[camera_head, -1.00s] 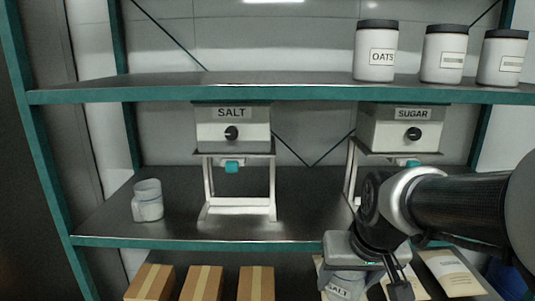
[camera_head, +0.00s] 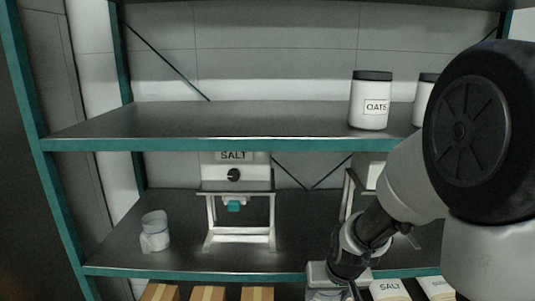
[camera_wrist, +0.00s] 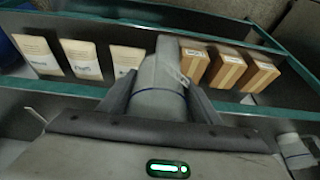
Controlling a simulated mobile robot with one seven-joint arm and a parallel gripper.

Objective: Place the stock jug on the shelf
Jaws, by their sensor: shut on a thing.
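My gripper (camera_wrist: 160,105) is shut on a pale grey-white jug, the stock jug (camera_wrist: 161,72), which has a thin blue line around it. In the head view the jug (camera_head: 320,278) shows at the bottom edge, in front of the middle shelf's front edge, partly cut off. My arm hides most of my fingers there.
A SALT dispenser (camera_head: 236,175) on a white stand is at mid-shelf, with another dispenser (camera_head: 367,172) partly behind my arm. White jars (camera_head: 370,104) stand at the right of the upper shelf. Brown boxes (camera_wrist: 228,70) and paper bags (camera_wrist: 82,60) are below. The upper shelf's left is clear.

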